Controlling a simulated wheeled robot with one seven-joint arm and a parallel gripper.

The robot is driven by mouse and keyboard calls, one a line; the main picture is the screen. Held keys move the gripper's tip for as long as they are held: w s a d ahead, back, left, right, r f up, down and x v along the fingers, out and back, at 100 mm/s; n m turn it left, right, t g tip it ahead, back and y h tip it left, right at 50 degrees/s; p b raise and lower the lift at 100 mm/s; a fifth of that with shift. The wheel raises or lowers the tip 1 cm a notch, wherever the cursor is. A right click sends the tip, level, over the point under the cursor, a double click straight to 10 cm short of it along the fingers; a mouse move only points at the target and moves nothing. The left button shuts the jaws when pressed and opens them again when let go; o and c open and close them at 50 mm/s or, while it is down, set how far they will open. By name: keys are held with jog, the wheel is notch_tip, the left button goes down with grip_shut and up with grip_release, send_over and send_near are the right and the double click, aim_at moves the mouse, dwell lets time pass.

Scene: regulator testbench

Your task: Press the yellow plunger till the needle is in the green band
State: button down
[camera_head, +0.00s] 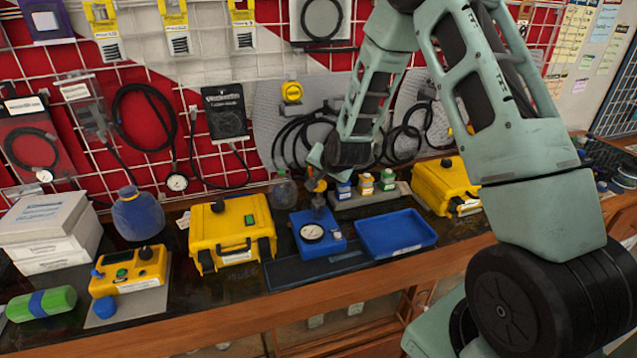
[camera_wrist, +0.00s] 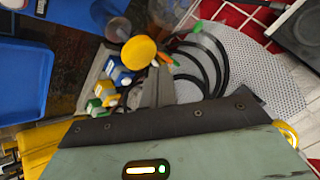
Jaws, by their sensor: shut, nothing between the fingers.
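A blue regulator block (camera_head: 335,246) with a round white gauge (camera_head: 312,232) stands on the dark bench in the head view. The needle and green band are too small to read. The yellow plunger (camera_head: 317,185) tops a dark stem above the block. Its round yellow cap (camera_wrist: 139,50) shows large in the wrist view. My gripper (camera_head: 316,160) is shut and empty, close above the plunger. In the wrist view, its grey fingers (camera_wrist: 158,85) point towards the cap, just beside its edge. I cannot tell whether they touch.
An empty blue tray (camera_head: 395,233) lies right of the block. Behind it, small bottles (camera_head: 366,184) with blue, yellow and green parts stand on a grey rack. Yellow cases (camera_head: 232,228) flank the area. Black hoses (camera_head: 300,135) hang on the grid wall behind.

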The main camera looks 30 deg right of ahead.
jog(key=shift+f+b, duration=0.5)
jog(key=shift+b, duration=0.05)
jog(key=shift+f+b, duration=1.45)
jog(key=shift+f, duration=0.15)
dwell(1.4)
jog(key=shift+r, duration=0.1)
jog(key=shift+r+p, duration=1.15)
jog(key=shift+r, duration=0.8)
jog(key=shift+r+p, duration=1.5)
jog(key=shift+r, duration=1.05)
